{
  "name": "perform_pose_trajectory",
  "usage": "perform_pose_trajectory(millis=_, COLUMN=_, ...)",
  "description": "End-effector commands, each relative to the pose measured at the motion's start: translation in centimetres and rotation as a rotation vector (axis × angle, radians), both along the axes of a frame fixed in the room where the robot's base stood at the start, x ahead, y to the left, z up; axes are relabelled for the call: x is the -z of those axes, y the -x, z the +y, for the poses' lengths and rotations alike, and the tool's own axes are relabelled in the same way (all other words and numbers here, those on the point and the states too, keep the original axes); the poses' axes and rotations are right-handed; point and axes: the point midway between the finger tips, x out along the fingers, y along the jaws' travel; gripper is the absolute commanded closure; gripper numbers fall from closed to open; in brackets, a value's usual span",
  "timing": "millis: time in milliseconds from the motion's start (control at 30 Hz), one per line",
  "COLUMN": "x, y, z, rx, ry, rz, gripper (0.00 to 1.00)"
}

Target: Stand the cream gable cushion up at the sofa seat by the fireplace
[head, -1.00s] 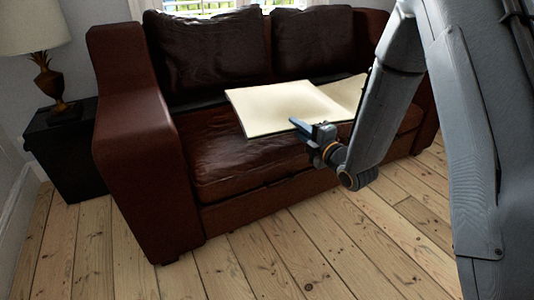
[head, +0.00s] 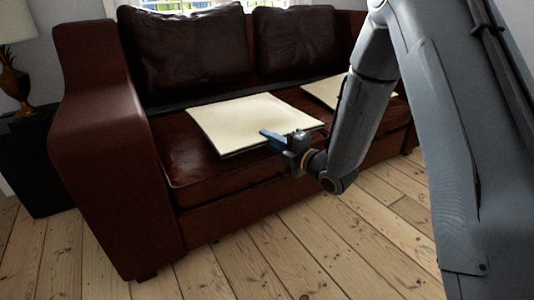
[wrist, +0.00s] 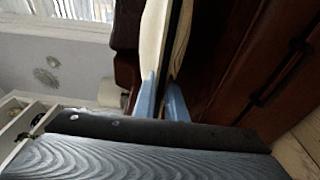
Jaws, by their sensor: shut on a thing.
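A flat, square cream cushion (head: 250,122) lies nearly level over the left half of the brown leather sofa's seat (head: 185,165). My gripper (head: 283,140) is shut on its front right edge. In the wrist view, the blue fingertips (wrist: 162,98) stand on either side of a thin cream edge. A second cream cushion (head: 322,90) lies farther right on the seat, partly hidden behind my arm. I cannot tell a gable shape on either one. No fireplace is in view.
Two dark brown back cushions (head: 185,50) lean against the sofa back. The sofa's left armrest (head: 100,120) rises beside the seat. A black side table (head: 40,165) with a lamp (head: 15,80) stands at the left. The floorboards in front are clear.

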Motion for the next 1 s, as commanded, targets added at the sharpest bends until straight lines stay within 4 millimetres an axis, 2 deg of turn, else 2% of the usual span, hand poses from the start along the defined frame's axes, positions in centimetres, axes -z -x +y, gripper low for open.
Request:
perform_pose_trajectory(millis=167, x=1.4, y=-0.1, z=0.0, rx=0.0, ry=-0.001, rz=-0.004, gripper=1.0)
perform_pose_trajectory(millis=333, x=3.7, y=-0.1, z=0.0, rx=0.0, ry=-0.001, rz=-0.003, gripper=1.0)
perform_pose_trajectory(millis=767, x=4.3, y=-0.1, z=0.0, rx=0.0, ry=-0.001, rz=-0.005, gripper=1.0)
perform_pose_trajectory(millis=800, x=4.3, y=0.0, z=0.0, rx=0.0, ry=0.0, rz=-0.001, gripper=0.82)
perform_pose_trajectory(millis=867, x=4.3, y=0.0, z=0.0, rx=0.0, ry=0.0, rz=-0.001, gripper=0.72)
perform_pose_trajectory(millis=1000, x=4.3, y=0.0, z=0.0, rx=0.0, ry=0.0, rz=-0.001, gripper=0.7)
